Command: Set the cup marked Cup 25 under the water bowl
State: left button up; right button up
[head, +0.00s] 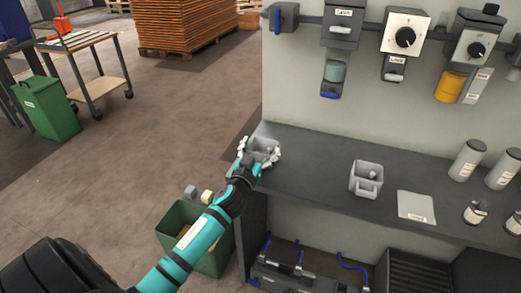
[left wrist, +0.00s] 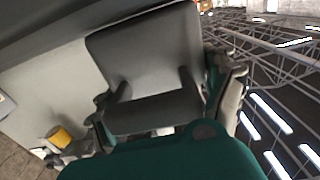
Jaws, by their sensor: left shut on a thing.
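My left gripper (head: 260,152) is shut on a grey square cup (head: 264,146) at the left end of the dark counter. The cup fills the middle of the left wrist view (left wrist: 150,60), between the fingers; no marking on it can be read. A second grey cup (head: 366,178), with a raised part inside, stands on the counter to the right. The labels are too small to read, so I cannot tell which is the water bowl.
The counter (head: 310,160) is clear between the two cups. A pale plate (head: 416,206), grey cylinders (head: 467,160) and small bottles (head: 475,212) stand further right. Dial boxes (head: 406,34) hang above. A green bin (head: 195,262) is below the counter's left end.

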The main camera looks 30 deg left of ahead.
pick_arm(q)
jog(key=shift+f, duration=0.1)
jog(key=o, duration=0.7)
jog(key=shift+f, duration=0.1)
jog(key=o, duration=0.3)
jog(key=shift+o, duration=0.2)
jog(key=b+v, duration=0.2)
jog(key=v, duration=1.5)
jog(key=shift+s, duration=0.3)
jog(key=shift+a+f, duration=0.1)
jog(key=shift+a, duration=0.05)
